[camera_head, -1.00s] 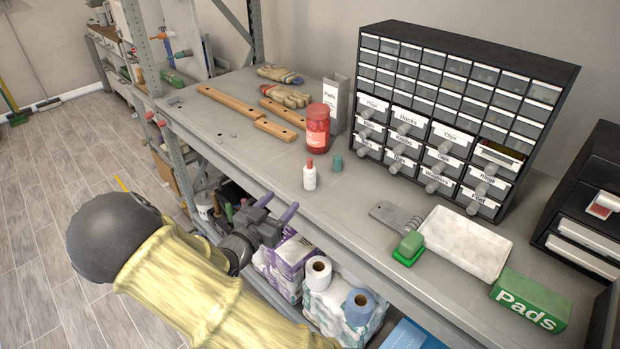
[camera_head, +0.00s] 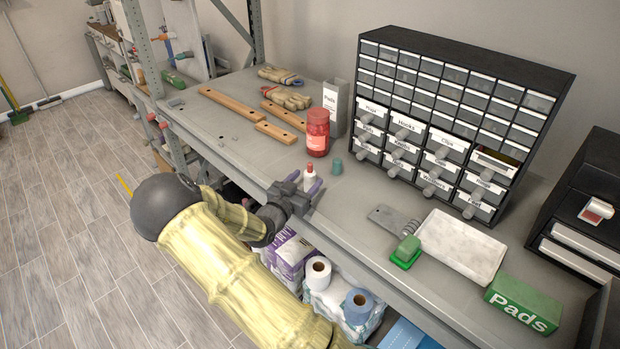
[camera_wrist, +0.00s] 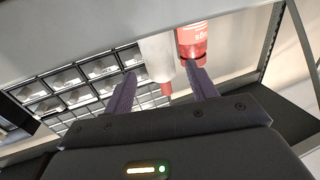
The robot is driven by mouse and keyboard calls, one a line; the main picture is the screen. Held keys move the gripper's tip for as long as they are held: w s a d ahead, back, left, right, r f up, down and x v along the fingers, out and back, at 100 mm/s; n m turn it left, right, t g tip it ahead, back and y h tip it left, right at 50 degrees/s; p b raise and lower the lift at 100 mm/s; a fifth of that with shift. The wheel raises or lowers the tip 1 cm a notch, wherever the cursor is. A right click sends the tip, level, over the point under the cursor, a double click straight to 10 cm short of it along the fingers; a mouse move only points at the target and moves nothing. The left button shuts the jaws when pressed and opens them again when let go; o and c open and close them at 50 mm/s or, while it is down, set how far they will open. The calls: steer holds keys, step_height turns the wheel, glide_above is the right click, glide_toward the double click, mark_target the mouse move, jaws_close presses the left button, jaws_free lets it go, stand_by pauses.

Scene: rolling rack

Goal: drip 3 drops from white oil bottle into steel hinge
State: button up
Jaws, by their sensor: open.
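The white oil bottle (camera_head: 309,176) with a red tip stands upright on the bench near its front edge. My gripper (camera_head: 304,182) is at that edge, open and empty, with its purple fingers pointing at the bottle and hiding its lower part. In the wrist view, which looks upside down, the bottle (camera_wrist: 157,52) appears between and beyond the open fingers (camera_wrist: 160,70); I cannot tell whether they touch it. The steel hinge (camera_head: 385,215), a flat grey plate with a coiled knuckle, lies on the bench to the right.
A red jar (camera_head: 317,133) stands behind the bottle, and a small teal cup (camera_head: 336,166) to its right. A drawer cabinet (camera_head: 470,80) stands at the back.

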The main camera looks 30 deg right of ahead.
mark_target(313, 171)
steer(key=shift+w+d+r+p, duration=0.1)
steer(key=shift+w+d+p, duration=0.1)
steer(key=shift+d+p, duration=0.1)
steer(key=p+x, duration=0.1)
steer(key=x, duration=0.3)
steer(key=shift+w+d+f+p, duration=0.15)
steer(key=shift+w+f+p, duration=0.05)
steer(key=shift+p, duration=0.2)
steer(key=c, duration=1.1)
steer(key=shift+o, duration=0.2)
step_height(313, 171, up, 10)
steer(key=b, duration=0.2)
